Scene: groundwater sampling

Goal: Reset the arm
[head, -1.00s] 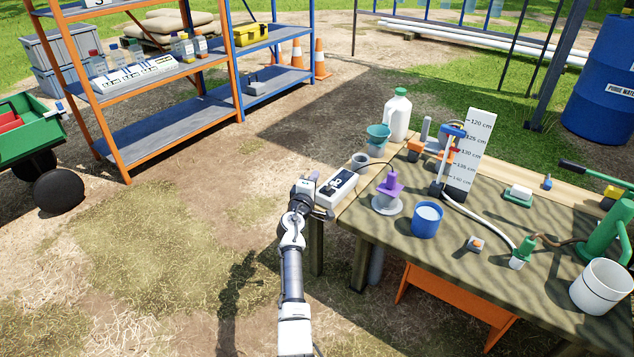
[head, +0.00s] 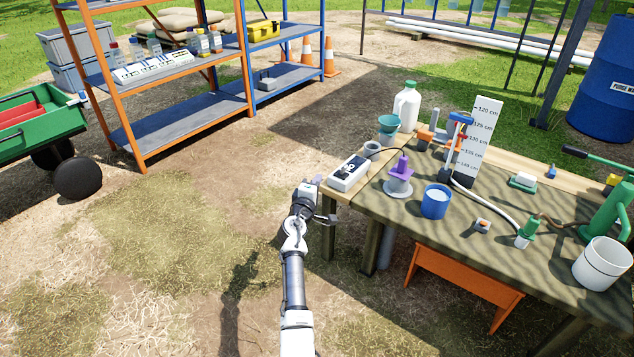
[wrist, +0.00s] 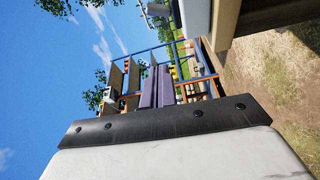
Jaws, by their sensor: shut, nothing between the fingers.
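My arm reaches up the middle of the head view. My gripper (head: 328,218) is at its end, beside the near left corner of the wooden workbench (head: 461,231) and apart from the things on it. In the wrist view the two gripper fingers (wrist: 157,87) are together with nothing between them. The wrist view looks out past the bench edge toward the sky and the shelves.
A white meter (head: 349,172) lies at the bench's left end, close to my gripper. A purple-topped item (head: 401,172), a blue cup (head: 435,203) and a white bucket (head: 603,263) stand on the bench. Shelves (head: 180,115) and a green cart (head: 40,122) are left. Ground left is open.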

